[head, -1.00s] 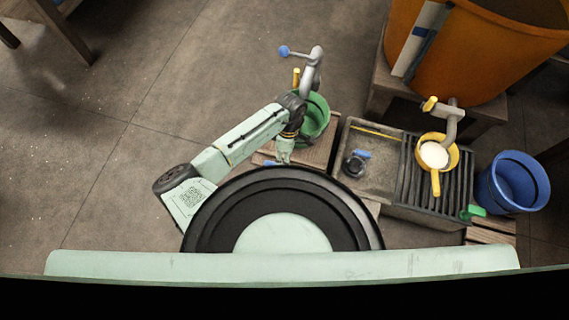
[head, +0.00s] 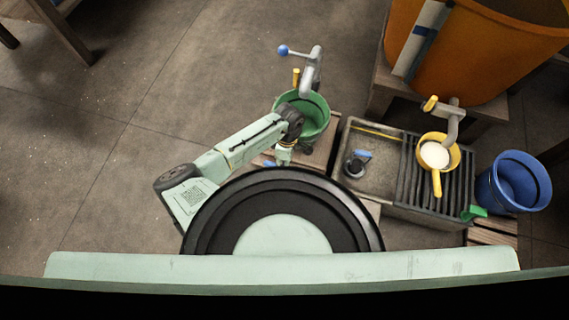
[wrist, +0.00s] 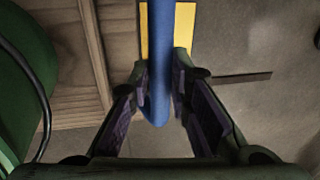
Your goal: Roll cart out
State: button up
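A low wooden platform (head: 322,158), which looks like the cart, stands on the floor with a green bucket (head: 316,118) at its far side. Its planks fill the left of the wrist view (wrist: 85,60). A blue bar (wrist: 160,70), perhaps its handle, runs over a yellow plate (wrist: 183,30). A bit of blue shows beside my gripper in the head view (head: 268,163). My gripper (wrist: 162,85) has one finger on each side of the blue bar. The fingertips lie close to it, but contact is unclear. Wheels are not clearly visible.
A grey pipe (head: 311,72) with a blue knob stands over the green bucket. An orange tub (head: 470,50) is behind. Floor at left (head: 130,110) is clear.

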grip_shut()
jog(key=shift+s, duration=0.1)
dwell(0.3)
